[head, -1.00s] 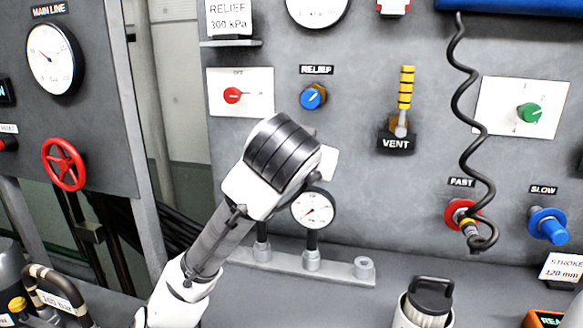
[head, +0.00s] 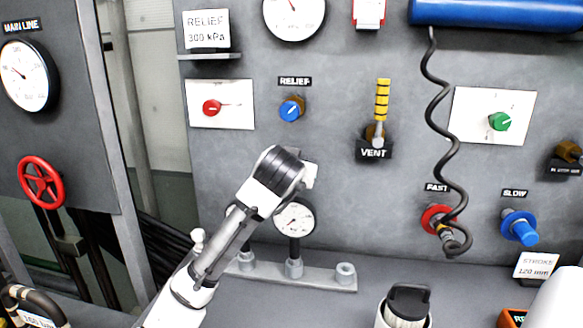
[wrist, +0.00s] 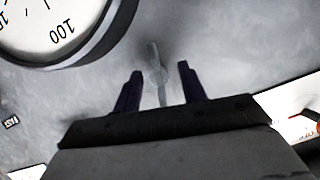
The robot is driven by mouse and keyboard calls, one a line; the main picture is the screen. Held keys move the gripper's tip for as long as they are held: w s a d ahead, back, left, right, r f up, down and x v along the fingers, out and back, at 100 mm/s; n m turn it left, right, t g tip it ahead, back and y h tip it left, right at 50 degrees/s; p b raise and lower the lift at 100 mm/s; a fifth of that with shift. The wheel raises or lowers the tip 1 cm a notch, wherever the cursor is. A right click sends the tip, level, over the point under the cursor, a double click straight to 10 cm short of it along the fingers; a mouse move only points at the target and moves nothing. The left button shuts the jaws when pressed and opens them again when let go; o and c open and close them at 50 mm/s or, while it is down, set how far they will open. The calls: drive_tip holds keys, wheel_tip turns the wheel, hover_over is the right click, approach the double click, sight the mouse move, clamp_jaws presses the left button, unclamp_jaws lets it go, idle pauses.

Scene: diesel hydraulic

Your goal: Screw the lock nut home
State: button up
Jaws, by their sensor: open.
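My gripper (wrist: 158,82) is open, its two dark fingers pointing at the grey panel. In the head view my wrist (head: 275,180) hides the fingertips and this part. It sits below the blue RELIEF knob (head: 291,110) and above the small gauge (head: 295,217).
The VENT lever (head: 380,115) and the coiled black hose (head: 445,140) are to the right. The panel between RELIEF and VENT is clear.

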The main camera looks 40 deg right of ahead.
clamp_jaws()
idle(0.4)
drive_tip(key=shift+s+d+m+t+y+b, duration=0.1)
drive_tip(key=shift+m+t+y+b, duration=0.25)
drive_tip(key=shift+m+t, duration=0.5)
drive_tip(key=shift+s+m+t+y+b, duration=0.1)
drive_tip(key=shift+m+t+y+b, duration=0.25)
drive_tip(key=shift+m, duration=0.9)
unclamp_jaws()
